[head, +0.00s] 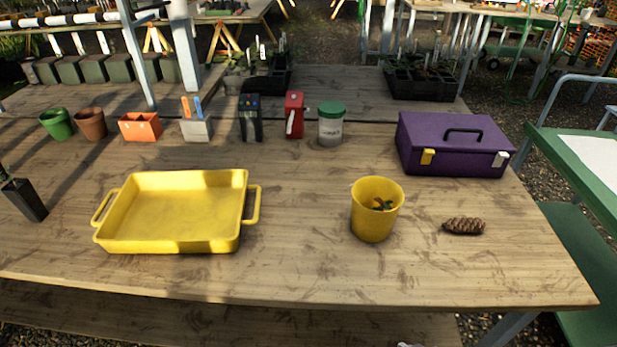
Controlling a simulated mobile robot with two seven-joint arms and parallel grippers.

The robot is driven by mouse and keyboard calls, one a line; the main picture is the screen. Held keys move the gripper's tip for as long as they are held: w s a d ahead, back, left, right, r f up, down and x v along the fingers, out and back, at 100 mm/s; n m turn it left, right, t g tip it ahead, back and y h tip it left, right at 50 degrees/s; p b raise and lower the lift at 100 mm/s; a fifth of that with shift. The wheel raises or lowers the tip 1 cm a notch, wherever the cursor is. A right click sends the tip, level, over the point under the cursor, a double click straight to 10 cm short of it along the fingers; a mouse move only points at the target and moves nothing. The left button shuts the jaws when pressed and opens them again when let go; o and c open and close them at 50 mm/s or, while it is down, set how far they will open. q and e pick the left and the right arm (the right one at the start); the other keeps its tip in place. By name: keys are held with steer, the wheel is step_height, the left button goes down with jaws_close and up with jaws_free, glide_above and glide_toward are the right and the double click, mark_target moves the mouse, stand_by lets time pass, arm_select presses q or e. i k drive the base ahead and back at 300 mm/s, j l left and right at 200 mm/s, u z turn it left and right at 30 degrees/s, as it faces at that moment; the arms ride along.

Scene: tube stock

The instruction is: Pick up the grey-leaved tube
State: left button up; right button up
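A dark tube-shaped pot (26,200) stands at the far left edge of the table, leaning in the picture. Its top is at the frame edge and any leaves on it are mostly cut off, so I cannot tell whether they are grey. Neither of my grippers can be made out in the head view. A small pale bit shows at the bottom edge, too little to identify.
A yellow tray (246,207) with two handles stands empty at left centre. A pine cone (464,226) lies right of the cup. A purple toolbox (452,147), a green-lidded jar (331,130) and several pots and holders line the back. The table's front strip is clear.

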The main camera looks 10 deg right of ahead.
mark_target(21, 191)
steer(key=u, duration=1.3)
steer(key=z, duration=0.6)
steer(key=j+z, duration=0.25)
steer(key=z, duration=0.2)
steer(key=i+j+z, duration=0.1)
steer(key=j+z, duration=0.85)
steer(key=k+j+z, duration=0.1)
steer(key=j, duration=0.35)
steer(key=k+j+z, duration=0.1)
steer(key=j, duration=0.3)
steer(key=k, duration=0.05)
